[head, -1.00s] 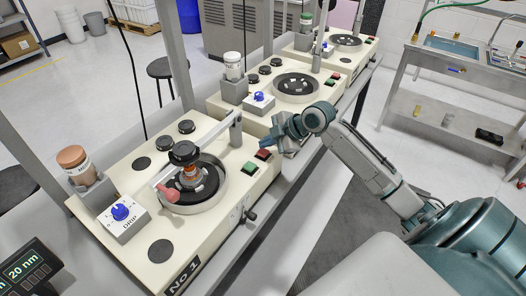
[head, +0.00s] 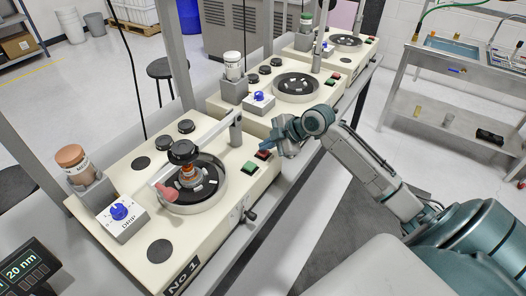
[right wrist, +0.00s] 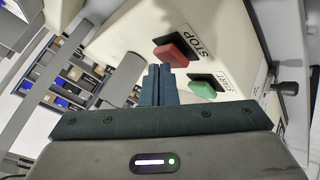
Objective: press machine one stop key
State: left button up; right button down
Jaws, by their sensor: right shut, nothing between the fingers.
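Machine one (head: 215,240), a cream box labelled NO 1, stands at the front of the row. Its red stop key (head: 263,154) is on the right end of its top, beside the green start key (head: 249,168). In the right wrist view the red key (right wrist: 175,50) lies next to the word STOP, with the green key (right wrist: 202,87) at its lower right. My right gripper (head: 264,144) is shut and empty, its fingertips close to the red key. In the right wrist view the fingertips (right wrist: 158,70) appear just lower left of the red key; contact cannot be told. My left gripper is out of view.
Further machines (head: 296,86) stand behind. Grey frame posts rise around them.

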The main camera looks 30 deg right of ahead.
aim_at(267, 152)
jog(key=shift+f, duration=0.3)
jog(key=shift+r, duration=0.2)
dwell(0.3)
jog(key=shift+r+p, duration=0.55)
jog(key=shift+r, duration=0.2)
notch_tip(267, 152, up, 5)
jog(key=p, duration=0.4)
dwell(0.8)
